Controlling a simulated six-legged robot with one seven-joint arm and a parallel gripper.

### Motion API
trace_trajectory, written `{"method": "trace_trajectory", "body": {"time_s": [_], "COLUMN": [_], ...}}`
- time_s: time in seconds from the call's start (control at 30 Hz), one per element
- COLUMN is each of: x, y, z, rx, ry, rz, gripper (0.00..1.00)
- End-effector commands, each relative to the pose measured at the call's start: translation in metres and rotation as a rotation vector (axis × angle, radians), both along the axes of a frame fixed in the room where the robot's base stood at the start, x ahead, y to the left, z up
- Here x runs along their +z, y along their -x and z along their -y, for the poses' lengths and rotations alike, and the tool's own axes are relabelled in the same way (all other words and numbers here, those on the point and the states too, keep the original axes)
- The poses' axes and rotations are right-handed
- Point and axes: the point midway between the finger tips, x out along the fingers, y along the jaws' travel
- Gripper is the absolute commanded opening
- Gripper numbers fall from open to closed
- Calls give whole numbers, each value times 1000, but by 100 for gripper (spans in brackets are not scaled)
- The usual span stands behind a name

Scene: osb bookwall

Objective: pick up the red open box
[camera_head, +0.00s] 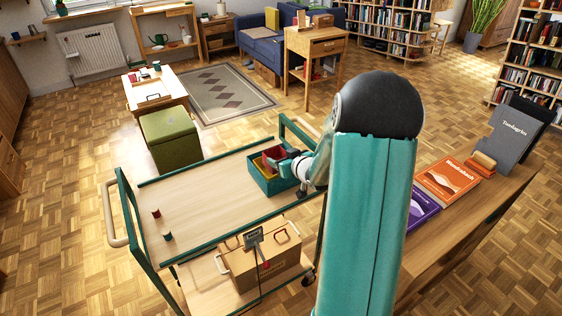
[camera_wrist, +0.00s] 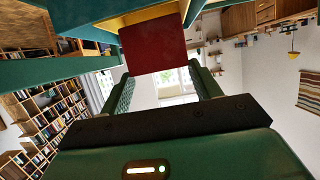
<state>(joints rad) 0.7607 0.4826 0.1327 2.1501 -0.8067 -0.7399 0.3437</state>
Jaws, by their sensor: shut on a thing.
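The red open box (camera_head: 271,156) is small and shows in the head view at the teal box on the cart, partly hidden by my gripper (camera_head: 284,157). In the wrist view a red face of it (camera_wrist: 152,47) sits at the fingertips of my gripper (camera_wrist: 160,68), which is shut on it. A yellow box (camera_head: 262,167) lies right beside the red one. A larger teal open box (camera_head: 272,187) surrounds or stands under them. I cannot tell whether the red box touches the yellow or teal box.
The cart's wooden top (camera_head: 205,190) is mostly clear, with a small red piece (camera_head: 156,213) and a green piece (camera_head: 167,236) at its left. Teal rails edge it. A cardboard-coloured crate (camera_head: 262,265) stands on the lower shelf. Books (camera_head: 447,181) lie on the desk at right.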

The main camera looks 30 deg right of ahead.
Motion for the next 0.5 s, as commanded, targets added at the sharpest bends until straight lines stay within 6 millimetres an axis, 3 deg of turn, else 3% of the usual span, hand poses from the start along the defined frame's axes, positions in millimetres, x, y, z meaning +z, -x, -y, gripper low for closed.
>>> {"method": "trace_trajectory", "body": {"time_s": [0.5], "x": [37], "y": [66], "z": [-26], "rx": [-1], "ry": [2], "rz": [2], "gripper": [41]}}
